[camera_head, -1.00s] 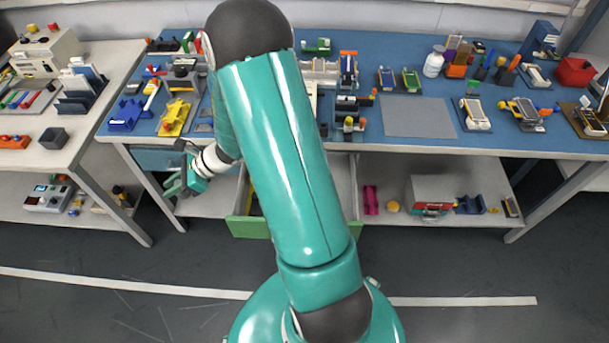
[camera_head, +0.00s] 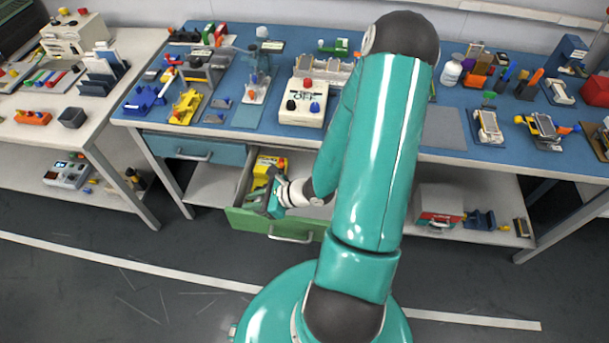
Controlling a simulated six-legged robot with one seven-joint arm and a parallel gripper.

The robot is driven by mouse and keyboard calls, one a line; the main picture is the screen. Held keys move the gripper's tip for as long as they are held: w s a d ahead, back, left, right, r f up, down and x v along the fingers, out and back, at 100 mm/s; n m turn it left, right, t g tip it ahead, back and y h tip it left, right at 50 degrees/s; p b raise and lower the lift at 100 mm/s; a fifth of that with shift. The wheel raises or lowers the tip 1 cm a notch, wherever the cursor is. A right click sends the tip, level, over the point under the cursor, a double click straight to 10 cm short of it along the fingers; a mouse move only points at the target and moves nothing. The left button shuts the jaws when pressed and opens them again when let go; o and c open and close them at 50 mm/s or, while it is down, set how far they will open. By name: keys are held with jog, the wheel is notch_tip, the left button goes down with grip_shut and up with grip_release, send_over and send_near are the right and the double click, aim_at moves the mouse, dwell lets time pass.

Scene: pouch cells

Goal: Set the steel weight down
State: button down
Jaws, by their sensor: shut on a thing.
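My gripper (camera_head: 272,197) is over the open green drawer (camera_head: 250,221), near its front edge. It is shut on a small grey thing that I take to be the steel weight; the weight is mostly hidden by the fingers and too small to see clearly. I cannot tell whether it touches the drawer. A yellow item (camera_head: 266,163) lies in the drawer behind my gripper.
The blue bench top (camera_head: 330,150) above the drawer holds a white box with buttons (camera_head: 303,103), a yellow fixture (camera_head: 186,107) and a grey mat (camera_head: 445,129). A shut blue drawer (camera_head: 190,150) is to the left. My arm hides part of the bench.

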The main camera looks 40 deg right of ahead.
jog(key=s+d+f, duration=0.1)
jog(key=d+f, duration=0.2)
jog(key=d, duration=0.1)
jog(key=s+d+f, duration=0.1)
jog(key=d+f, duration=0.1)
jog(key=d, duration=0.2)
jog(key=s+d+f, duration=0.2)
jog(key=d+f, duration=0.1)
jog(key=d, duration=0.1)
jog(key=shift+s+d+f, duration=0.1)
jog(key=shift+d+f, duration=0.05)
jog(key=shift+f, duration=0.2)
jog(key=shift+s+d+f, duration=0.15)
jog(key=shift+d+f, duration=0.25)
jog(key=shift+f, duration=0.15)
jog(key=shift+d+f, duration=0.2)
jog(key=shift+f, duration=1.45)
jog(key=shift+f, duration=0.15)
jog(key=c, duration=1.3)
grip_release()
jog(key=shift+o, duration=0.2)
